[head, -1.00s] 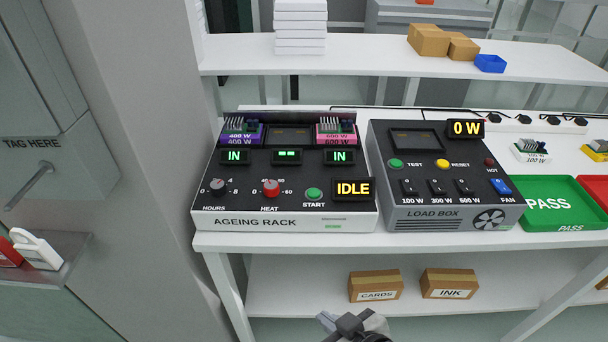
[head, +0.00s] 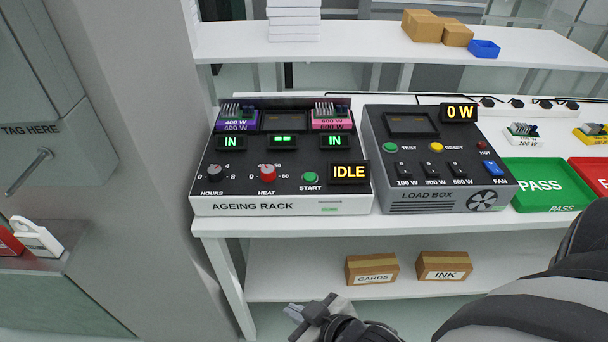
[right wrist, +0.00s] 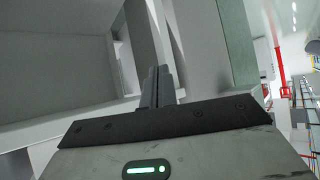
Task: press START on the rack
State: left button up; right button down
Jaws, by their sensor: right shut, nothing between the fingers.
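The ageing rack (head: 225,207) stands at the left end of the white bench in the head view. Its green START button (head: 310,178) is on the front right of the panel, left of a display (head: 348,173) reading IDLE. A purple 400 W unit (head: 238,119) and a pink 600 W unit (head: 331,118) sit in its back slots, each with an IN display below. The HEAT knob is red. My right gripper (head: 296,312) is shut and empty, low in front of the bench and well apart from the button. In the right wrist view its fingers (right wrist: 158,88) are together. My left gripper is not visible.
The load box (head: 440,196), showing 0 W, stands right of the rack. A green PASS tray (head: 540,187) and a red tray (head: 592,172) lie further right. CARDS (head: 372,268) and INK (head: 444,265) boxes sit on the lower shelf. A grey pillar (head: 140,150) rises at left.

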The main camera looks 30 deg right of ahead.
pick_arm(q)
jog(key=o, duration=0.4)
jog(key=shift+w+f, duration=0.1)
pick_arm(e)
jog(key=w+r+n+t+y+b, duration=0.15)
jog(key=w+r+n+t, duration=0.45)
jog(key=w+r+n, duration=0.6)
jog(key=s+a+r+n+g+y+b, duration=0.1)
jog(key=a+r+n+g+y, duration=0.35)
jog(key=n, duration=0.95)
jog(key=a+r+n+g+y, duration=0.1)
jog(key=r+n+g+y, duration=0.1)
jog(key=r+n+y, duration=0.9)
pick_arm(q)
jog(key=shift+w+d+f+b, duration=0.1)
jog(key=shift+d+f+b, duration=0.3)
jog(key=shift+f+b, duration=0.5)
pick_arm(e)
jog(key=w+d+f+n+h, duration=0.1)
jog(key=w+d+n+h, duration=0.2)
jog(key=d+n+h, duration=0.6)
jog(key=w+d+n+h, duration=0.3)
jog(key=d+n+h, duration=0.7)
jog(key=n, duration=0.5)
jog(key=shift+w+d+f, duration=0.25)
jog(key=shift+d+f, duration=0.1)
jog(key=shift+d, duration=0.4)
